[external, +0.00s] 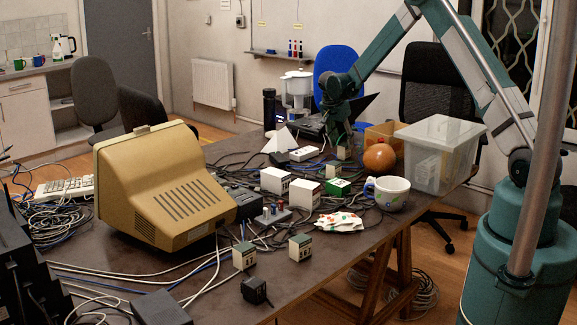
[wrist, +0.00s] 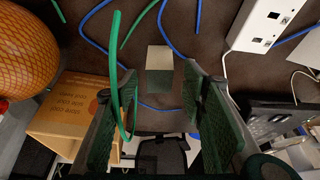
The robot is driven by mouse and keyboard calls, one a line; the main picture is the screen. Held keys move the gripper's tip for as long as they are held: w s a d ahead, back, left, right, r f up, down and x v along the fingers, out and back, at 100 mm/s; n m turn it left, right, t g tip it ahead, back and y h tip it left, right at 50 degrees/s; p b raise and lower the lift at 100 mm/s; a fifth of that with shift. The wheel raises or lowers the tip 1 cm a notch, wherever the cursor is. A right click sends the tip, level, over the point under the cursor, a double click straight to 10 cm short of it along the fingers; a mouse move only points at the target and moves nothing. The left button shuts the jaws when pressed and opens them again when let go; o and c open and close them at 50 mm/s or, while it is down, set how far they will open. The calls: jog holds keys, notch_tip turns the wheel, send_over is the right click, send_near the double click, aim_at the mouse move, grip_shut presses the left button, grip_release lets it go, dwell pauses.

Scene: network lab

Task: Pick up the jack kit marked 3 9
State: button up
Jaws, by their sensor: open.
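Small cream-and-green box-shaped kits lie on the table: one at front left (external: 244,256), one at front centre (external: 300,248), and one at the back (external: 343,152). Their markings are too small to read, so I cannot tell which is 3 9. My gripper (external: 341,135) points down just above the back kit. In the wrist view, a small kit with a plain pale top (wrist: 160,57) sits ahead between the two open green fingers (wrist: 152,98), apart from both. Its marked face is not readable there.
An orange ball (external: 379,157), a cardboard box (wrist: 75,110) and a clear bin (external: 440,150) crowd beside my gripper. A white device with ports (wrist: 262,25) and loose cables lie nearby. A mug (external: 388,193) and white boxes (external: 274,180) stand nearer the front.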

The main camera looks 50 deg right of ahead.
aim_at(343, 145)
jog(key=shift+b+x, duration=0.35)
jog(key=shift+x, duration=2.1)
jog(key=c, duration=1)
